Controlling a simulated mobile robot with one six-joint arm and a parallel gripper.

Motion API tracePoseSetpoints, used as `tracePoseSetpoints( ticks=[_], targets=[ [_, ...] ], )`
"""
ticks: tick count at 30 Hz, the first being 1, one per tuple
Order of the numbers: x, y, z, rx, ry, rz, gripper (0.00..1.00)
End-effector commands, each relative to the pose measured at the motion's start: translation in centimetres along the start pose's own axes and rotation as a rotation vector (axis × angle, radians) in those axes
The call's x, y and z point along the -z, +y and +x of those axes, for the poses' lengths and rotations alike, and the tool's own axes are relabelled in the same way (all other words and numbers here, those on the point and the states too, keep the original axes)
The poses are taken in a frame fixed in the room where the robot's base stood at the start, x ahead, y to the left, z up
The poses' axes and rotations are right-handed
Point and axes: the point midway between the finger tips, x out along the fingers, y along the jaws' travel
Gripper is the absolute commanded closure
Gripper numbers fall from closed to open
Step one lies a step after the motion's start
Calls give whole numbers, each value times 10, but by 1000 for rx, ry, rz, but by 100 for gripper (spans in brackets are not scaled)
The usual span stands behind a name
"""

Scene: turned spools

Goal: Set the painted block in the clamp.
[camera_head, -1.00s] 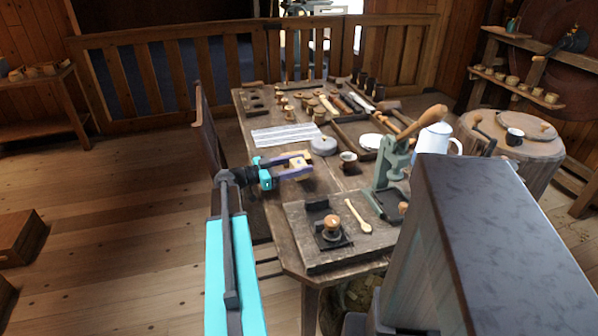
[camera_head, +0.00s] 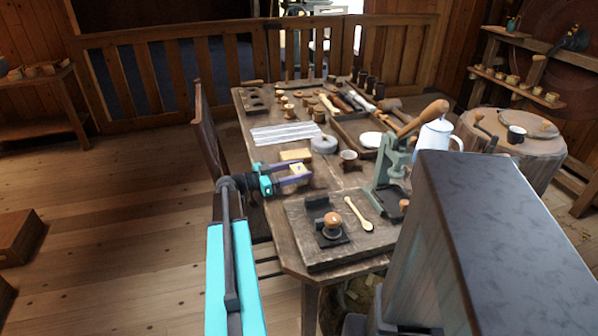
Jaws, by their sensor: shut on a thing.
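My gripper (camera_head: 299,172) is over the left edge of the workbench, its purple fingers pointing right. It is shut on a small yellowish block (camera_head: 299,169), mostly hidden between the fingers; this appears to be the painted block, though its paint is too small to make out. A dark fixture with a round wooden knob (camera_head: 332,222) sits on a board at the bench's near end, below and right of my gripper. It looks like the clamp. Its gap shows no block.
A pale wooden block (camera_head: 295,155) lies just beyond my gripper. A cup (camera_head: 349,160) and grey round tin (camera_head: 324,145) stand farther back.

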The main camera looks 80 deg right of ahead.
Motion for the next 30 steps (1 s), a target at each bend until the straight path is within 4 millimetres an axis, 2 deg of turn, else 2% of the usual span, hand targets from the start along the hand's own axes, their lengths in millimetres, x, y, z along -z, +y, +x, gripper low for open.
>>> tracePoseSetpoints(
  ticks=[2, 3, 5, 6, 30],
  targets=[
    [-2, 0, 0, 0, 0, 0, 73],
    [-1, 0, 0, 0, 0, 0, 42],
    [-1, 0, 0, 0, 0, 0, 32],
    [-1, 0, 0, 0, 0, 0, 30],
    [3, 0, 0, 0, 0, -1, 30]
  ],
)
